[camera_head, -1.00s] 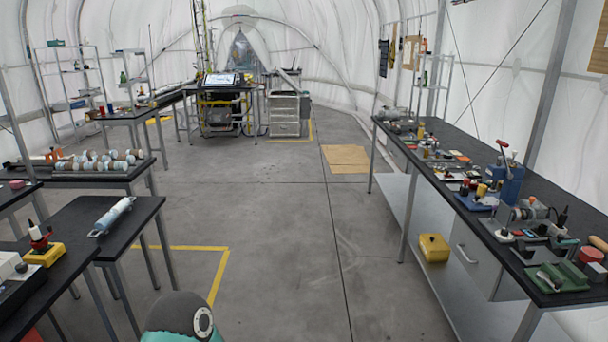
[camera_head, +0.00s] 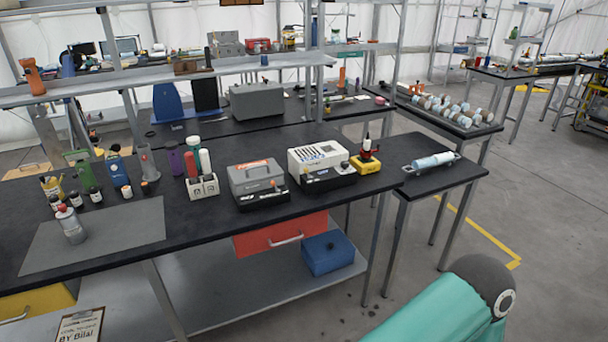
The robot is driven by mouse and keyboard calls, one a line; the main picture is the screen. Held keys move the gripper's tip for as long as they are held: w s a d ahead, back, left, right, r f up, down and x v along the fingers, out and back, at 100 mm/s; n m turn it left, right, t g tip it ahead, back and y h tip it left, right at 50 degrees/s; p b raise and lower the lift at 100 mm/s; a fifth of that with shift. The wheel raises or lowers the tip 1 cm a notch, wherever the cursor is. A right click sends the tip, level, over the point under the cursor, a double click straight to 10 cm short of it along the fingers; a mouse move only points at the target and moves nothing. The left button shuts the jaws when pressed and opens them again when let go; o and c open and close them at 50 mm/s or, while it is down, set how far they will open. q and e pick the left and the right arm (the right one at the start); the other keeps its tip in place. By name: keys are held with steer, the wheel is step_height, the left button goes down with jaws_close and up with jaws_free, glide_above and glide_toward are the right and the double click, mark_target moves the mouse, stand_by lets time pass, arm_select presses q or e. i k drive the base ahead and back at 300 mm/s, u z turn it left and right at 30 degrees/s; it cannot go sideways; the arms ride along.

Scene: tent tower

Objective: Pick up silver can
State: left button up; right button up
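A small silver can (camera_head: 71,225) with a reddish top stands on the grey mat (camera_head: 110,240) at the left end of the near black table (camera_head: 240,228). A teal and dark grey part of my own arm (camera_head: 445,315) shows at the bottom right, well away from the can. Neither of my grippers is in view.
Small bottles (camera_head: 95,195) and tools stand behind the can. A white holder with tubes (camera_head: 202,185), a grey case (camera_head: 256,178) and a white box (camera_head: 318,157) stand farther right. Below are a red drawer (camera_head: 280,237) and blue box (camera_head: 327,254). Floor at right is clear.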

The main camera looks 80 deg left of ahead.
mark_target(70, 222)
steer(key=z, duration=0.15)
steer(key=i, duration=0.2)
steer(key=u, duration=2.9)
steer(key=i, duration=0.25)
steer(key=u, duration=1.85)
steer(key=k, duration=0.6)
steer(key=u, duration=0.4)
steer(key=i, duration=1.65)
steer(key=z, duration=0.4)
